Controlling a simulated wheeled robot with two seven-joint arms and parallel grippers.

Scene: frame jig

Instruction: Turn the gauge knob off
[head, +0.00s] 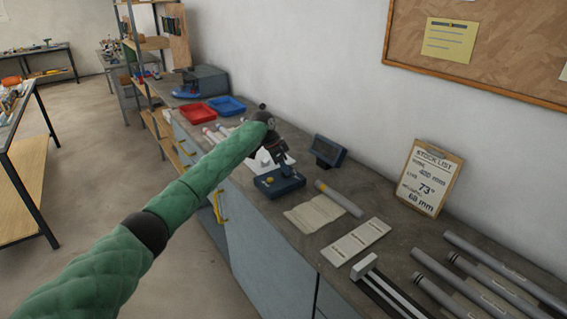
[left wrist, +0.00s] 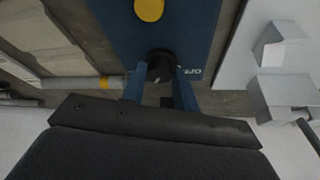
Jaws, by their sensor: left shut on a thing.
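The gauge is a dark blue box (head: 279,187) on the grey bench in the head view, with a yellow button on its top. In the left wrist view its blue top (left wrist: 120,28) fills the upper middle, with the yellow button (left wrist: 149,9) at the top edge. My left gripper (left wrist: 160,88) is shut on the black gauge knob (left wrist: 160,62), one blue finger on each side. Small white lettering shows beside the knob, too blurred to read. In the head view my left gripper (head: 277,162) is over the box and hides the knob. My right gripper is not in view.
A small display (head: 328,151) stands behind the gauge. A grey tube (head: 339,198), a beige cloth (head: 314,214) and a pale panel (head: 356,242) lie right of it. A stock list clipboard (head: 430,178) leans on the wall. Red (head: 197,113) and blue (head: 227,106) trays stand farther back.

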